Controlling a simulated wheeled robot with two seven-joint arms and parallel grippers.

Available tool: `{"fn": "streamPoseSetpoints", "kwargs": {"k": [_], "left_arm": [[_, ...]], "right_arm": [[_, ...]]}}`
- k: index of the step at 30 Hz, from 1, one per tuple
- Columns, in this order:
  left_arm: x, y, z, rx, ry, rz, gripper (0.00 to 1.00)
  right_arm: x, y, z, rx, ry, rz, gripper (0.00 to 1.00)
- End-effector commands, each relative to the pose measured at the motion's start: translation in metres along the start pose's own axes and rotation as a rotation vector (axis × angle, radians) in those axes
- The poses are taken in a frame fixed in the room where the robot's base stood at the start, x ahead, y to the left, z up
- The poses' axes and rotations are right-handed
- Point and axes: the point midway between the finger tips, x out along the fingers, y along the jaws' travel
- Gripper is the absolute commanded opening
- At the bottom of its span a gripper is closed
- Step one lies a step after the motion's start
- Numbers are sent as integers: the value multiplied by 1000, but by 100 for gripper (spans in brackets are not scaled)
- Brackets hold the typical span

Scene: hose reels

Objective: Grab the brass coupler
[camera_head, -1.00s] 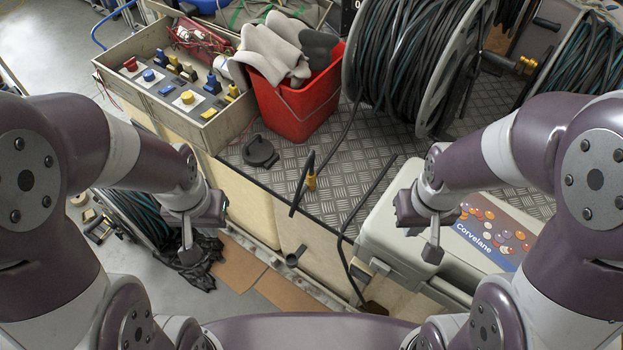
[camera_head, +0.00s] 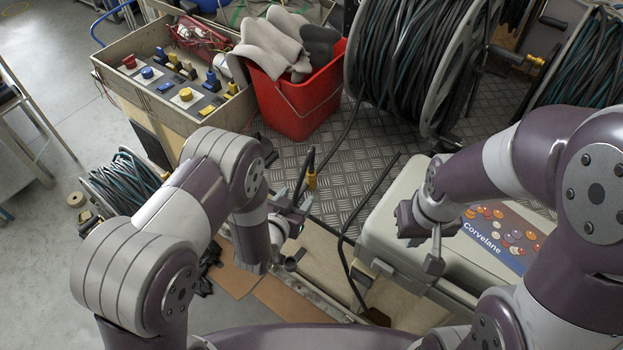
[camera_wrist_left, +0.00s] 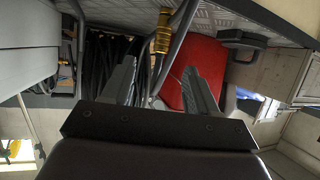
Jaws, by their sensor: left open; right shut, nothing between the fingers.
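The brass coupler (camera_head: 311,180) is on the end of a dark hose on the checkered metal deck (camera_head: 350,165). In the left wrist view the coupler (camera_wrist_left: 161,38) shows between and beyond the two fingertips. My left gripper (camera_head: 290,203) is open just beside the coupler on its near side; the wrist view shows its spread fingers (camera_wrist_left: 158,78) with nothing gripped. Part of it is hidden by my left arm in the head view. My right gripper (camera_head: 435,262) is shut and empty, over the front of the grey case.
A red bucket (camera_head: 292,105) with grey gloves stands behind the coupler. A large hose reel (camera_head: 415,60) is at the back right. The grey case (camera_head: 400,225) with a Corvelane label is at the right. A control box (camera_head: 180,80) is at the back left.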

Motion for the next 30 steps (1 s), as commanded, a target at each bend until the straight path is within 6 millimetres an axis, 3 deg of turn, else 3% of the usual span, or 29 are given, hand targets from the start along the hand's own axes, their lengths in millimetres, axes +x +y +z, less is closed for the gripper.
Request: {"fn": "streamPoseSetpoints", "kwargs": {"k": [6,19,28,30], "left_arm": [[47,-1,-3,-1,16,-1,58],[115,-4,-7,0,13,-2,58],[124,-4,-8,0,11,-2,58],[124,-4,-8,0,11,-2,36]], "right_arm": [[3,0,0,0,0,0,0],[3,0,0,0,0,0,0],[3,0,0,0,0,0,0],[3,0,0,0,0,0,0]]}}
